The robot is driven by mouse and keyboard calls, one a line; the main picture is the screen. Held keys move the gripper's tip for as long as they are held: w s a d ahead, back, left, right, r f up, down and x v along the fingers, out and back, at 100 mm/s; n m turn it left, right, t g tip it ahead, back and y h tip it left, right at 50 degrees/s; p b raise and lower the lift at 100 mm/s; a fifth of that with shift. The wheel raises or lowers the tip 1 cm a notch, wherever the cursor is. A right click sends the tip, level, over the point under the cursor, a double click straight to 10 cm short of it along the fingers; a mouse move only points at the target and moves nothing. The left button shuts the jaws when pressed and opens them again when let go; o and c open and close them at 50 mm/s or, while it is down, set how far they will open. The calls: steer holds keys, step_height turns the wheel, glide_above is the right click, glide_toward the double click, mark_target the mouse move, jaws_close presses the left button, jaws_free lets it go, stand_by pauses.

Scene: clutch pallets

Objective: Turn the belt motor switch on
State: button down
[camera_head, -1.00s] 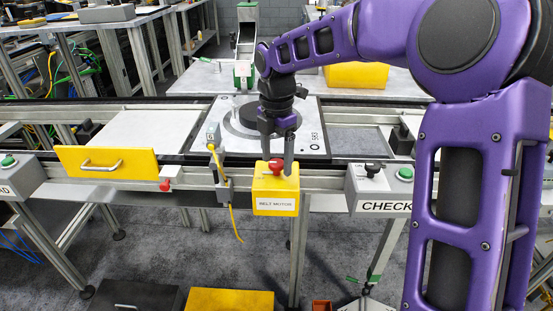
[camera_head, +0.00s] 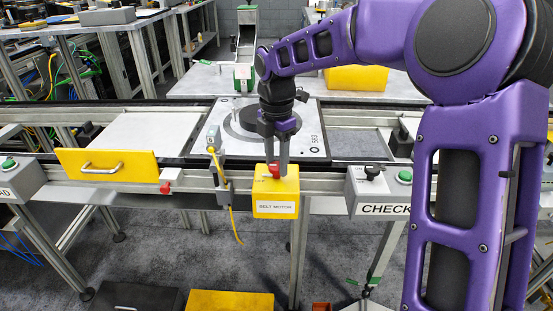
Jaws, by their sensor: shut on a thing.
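The belt motor switch is a red knob (camera_head: 274,170) on top of a yellow box (camera_head: 276,200) labelled "BELT MOTOR", fixed to the front rail of the conveyor. My gripper (camera_head: 276,167) points down from above, its two grey fingers on either side of the red knob and shut on it. The fingers hide part of the knob, and I cannot read which position it is turned to.
A grey "CHECK" box (camera_head: 380,190) with a black knob and green button stands to the right. A yellow panel with a handle (camera_head: 107,164) and a small grey sensor with a yellow cable (camera_head: 213,140) are to the left. A pallet (camera_head: 306,142) lies on the conveyor behind.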

steer(key=m+p, duration=0.2)
steer(key=m, duration=0.1)
steer(key=shift+r, duration=0.15)
steer(key=m+p, duration=0.2)
steer(key=m, duration=0.3)
steer(key=shift+m+p, duration=0.4)
steer(key=m+p, duration=0.1)
steer(key=m, duration=0.3)
steer(key=shift+m, duration=0.3)
steer(key=shift+m+p, duration=0.3)
steer(key=shift+m, duration=1.6)
steer(key=shift+f, duration=0.2)
steer(key=shift+c, duration=1.8)
jaws_free()
steer(key=shift+r, duration=0.15)
